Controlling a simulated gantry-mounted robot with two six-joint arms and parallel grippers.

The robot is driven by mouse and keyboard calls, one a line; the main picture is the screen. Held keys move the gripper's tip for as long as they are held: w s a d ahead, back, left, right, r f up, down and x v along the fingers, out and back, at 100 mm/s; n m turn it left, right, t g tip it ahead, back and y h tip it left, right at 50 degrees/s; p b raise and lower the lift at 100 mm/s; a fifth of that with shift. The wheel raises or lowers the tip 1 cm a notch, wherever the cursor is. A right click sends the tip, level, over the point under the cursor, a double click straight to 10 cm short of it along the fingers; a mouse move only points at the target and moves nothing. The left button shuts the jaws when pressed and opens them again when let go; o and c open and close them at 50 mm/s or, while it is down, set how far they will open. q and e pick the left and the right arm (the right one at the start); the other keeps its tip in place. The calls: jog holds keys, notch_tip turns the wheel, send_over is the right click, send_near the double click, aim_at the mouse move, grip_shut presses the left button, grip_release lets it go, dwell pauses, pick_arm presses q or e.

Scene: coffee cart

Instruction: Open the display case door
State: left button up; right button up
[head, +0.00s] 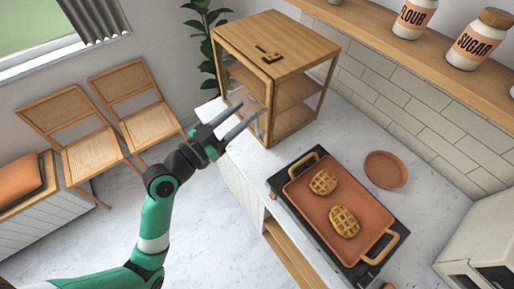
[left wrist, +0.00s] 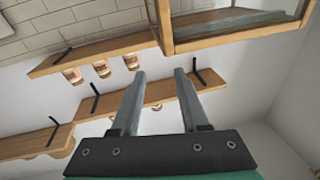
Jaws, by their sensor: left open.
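The display case (head: 290,42) is a wooden box with clear panes, standing on the white counter at the back. Its door (head: 247,77), a wood-framed pane, is on the side facing my left gripper. I cannot tell for sure whether it is fully shut. My left gripper (head: 253,108) is open and empty, its fingers pointing at the lower part of that side. Whether a finger touches the case is unclear. In the left wrist view, the two fingers (left wrist: 160,73) are apart with nothing between them, and the case's wooden frame (left wrist: 235,38) is at the top right.
A tray (head: 305,204) with two waffles lies on a black base on the counter, right of my gripper. A round terracotta plate (head: 385,169) is beside it. A shelf (head: 425,50) with jars runs along the wall. Chairs (head: 92,150) stand at left.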

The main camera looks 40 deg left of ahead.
pick_arm(q)
jog(key=n+g+y+b, duration=0.1)
jog(key=b, duration=0.2)
send_near(257, 134)
notch_tip(257, 134, up, 4)
jog(key=s, duration=0.1)
jog(key=w, duration=0.7)
jog(key=w+a, duration=0.1)
jog(key=w, duration=0.3)
jog(key=shift+w, duration=0.25)
pick_arm(e)
notch_tip(257, 134, down, 6)
pick_arm(q)
jog(key=shift+c, duration=0.3)
grip_shut()
